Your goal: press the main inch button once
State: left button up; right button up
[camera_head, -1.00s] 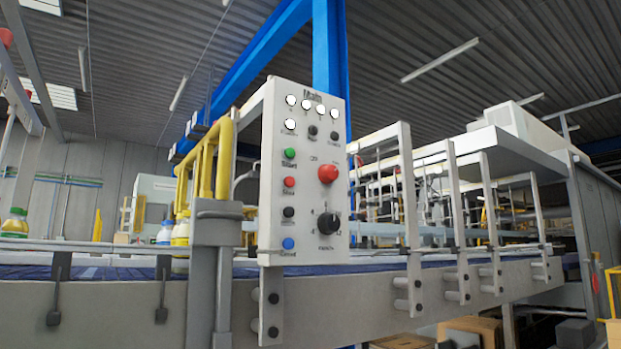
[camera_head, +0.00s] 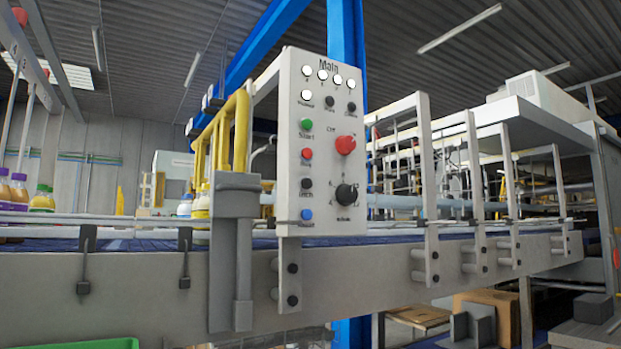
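The white Main control panel (camera_head: 322,215) stands upright at the front of the conveyor, near the middle of the head view. Its left column holds a green Start button (camera_head: 306,124), a red button (camera_head: 307,154), the black inch button (camera_head: 306,184) and a blue button (camera_head: 306,215). The inch button's label is small but reads like "Inch". A large red knob (camera_head: 345,145) and a black rotary dial (camera_head: 346,194) sit to the right. Neither of my grippers shows in the view.
The conveyor's grey side rail (camera_head: 130,290) runs across the front, with bottles (camera_head: 42,198) at the left. Yellow guard bars (camera_head: 225,140) stand left of the panel. A cardboard box (camera_head: 490,310) and a green bin edge (camera_head: 95,343) lie low in front.

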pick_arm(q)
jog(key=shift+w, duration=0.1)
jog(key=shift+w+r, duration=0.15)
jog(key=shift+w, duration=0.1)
